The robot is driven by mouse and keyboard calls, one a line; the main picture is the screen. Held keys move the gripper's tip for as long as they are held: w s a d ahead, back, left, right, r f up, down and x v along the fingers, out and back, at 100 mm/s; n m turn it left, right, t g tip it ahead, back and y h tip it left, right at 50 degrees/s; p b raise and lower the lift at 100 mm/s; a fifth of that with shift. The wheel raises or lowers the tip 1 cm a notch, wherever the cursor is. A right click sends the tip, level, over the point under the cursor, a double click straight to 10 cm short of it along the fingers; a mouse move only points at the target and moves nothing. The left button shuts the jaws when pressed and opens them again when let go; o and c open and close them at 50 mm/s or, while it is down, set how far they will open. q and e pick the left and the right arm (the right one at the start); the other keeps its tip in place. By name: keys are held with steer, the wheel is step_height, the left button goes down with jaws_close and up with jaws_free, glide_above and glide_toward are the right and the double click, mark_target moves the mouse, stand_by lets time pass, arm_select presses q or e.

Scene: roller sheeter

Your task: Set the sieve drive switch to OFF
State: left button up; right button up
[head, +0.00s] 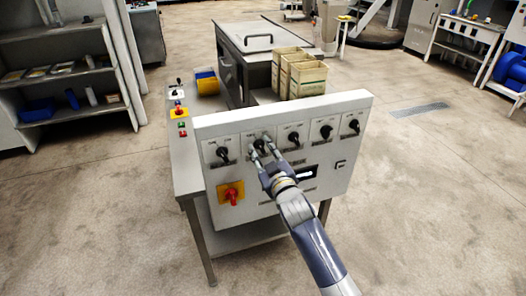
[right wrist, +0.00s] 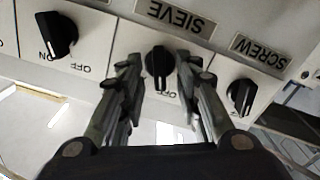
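The sieve drive switch is a black rotary knob (right wrist: 158,62) on a white plate. Its label SIEVE (right wrist: 178,18) reads upside down in the right wrist view. The knob's handle points roughly straight down in that view, and I cannot tell its setting for certain. In the head view it is the second knob from the left (head: 261,144), partly covered by my gripper. My right gripper (head: 263,152) is open in front of it, with one finger on each side of the knob in the right wrist view (right wrist: 158,70). Contact is not clear. My left gripper is out of view.
The grey panel (head: 262,196) carries similar knobs on both sides, including the SCREW knob (right wrist: 240,97) close to one finger. A red rotary switch on yellow (head: 231,194) sits lower left. Cream boxes (head: 305,78) stand behind the panel. Open floor lies to the right.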

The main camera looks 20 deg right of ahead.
steer(key=shift+s, duration=0.15)
steer(key=s, duration=1.1)
steer(key=shift+s+d, duration=0.2)
steer(key=shift+s, duration=0.15)
